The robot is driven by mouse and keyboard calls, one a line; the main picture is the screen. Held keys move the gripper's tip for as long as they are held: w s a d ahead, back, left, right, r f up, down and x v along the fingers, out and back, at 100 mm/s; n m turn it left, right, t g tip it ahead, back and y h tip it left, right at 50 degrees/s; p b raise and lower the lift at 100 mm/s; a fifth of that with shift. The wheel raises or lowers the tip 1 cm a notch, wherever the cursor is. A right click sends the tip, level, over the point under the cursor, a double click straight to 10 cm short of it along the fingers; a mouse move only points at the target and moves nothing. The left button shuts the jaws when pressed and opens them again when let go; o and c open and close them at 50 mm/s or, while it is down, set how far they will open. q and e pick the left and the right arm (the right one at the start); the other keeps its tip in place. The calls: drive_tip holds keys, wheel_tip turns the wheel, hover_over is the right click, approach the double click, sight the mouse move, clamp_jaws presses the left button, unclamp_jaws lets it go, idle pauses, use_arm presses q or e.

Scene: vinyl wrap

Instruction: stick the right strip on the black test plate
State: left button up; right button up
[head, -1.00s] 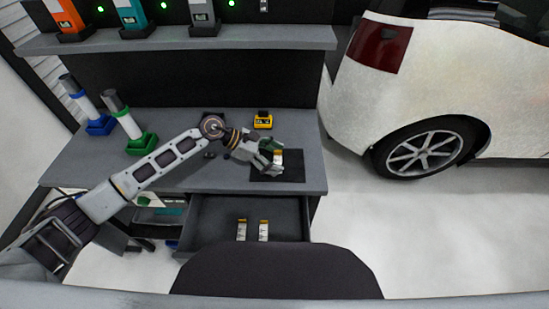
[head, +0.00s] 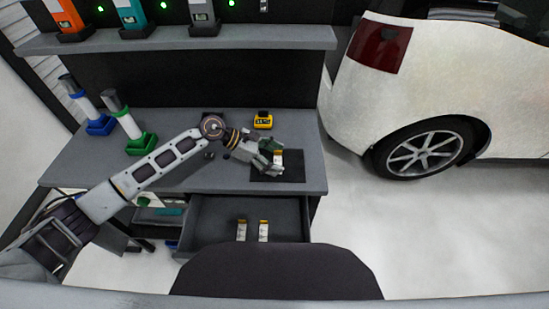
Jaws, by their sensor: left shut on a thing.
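The black test plate (head: 292,173) lies flat on the grey workbench near its front right. My left gripper (head: 275,162) is over the plate's left part, shut on a small strip (head: 279,155) with a pale body and a yellow end. The strip is at or just above the plate; I cannot tell if it touches. The gripper fingers partly hide it. Two more strips, a left one (head: 241,230) and a right one (head: 263,231), lie side by side in the open drawer below the bench. My right gripper is not in view.
A yellow device (head: 262,121) stands behind the plate. A green-based tool (head: 141,144) and a blue-based tool (head: 100,125) stand at the bench's left. The open drawer (head: 210,215) juts out in front. A shelf (head: 180,40) runs above. A white car (head: 460,85) stands to the right.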

use_arm(q)
drive_tip(key=o, duration=0.7)
drive_tip(key=shift+f, duration=0.15)
drive_tip(key=shift+o, duration=0.2)
drive_tip(key=v, duration=1.2)
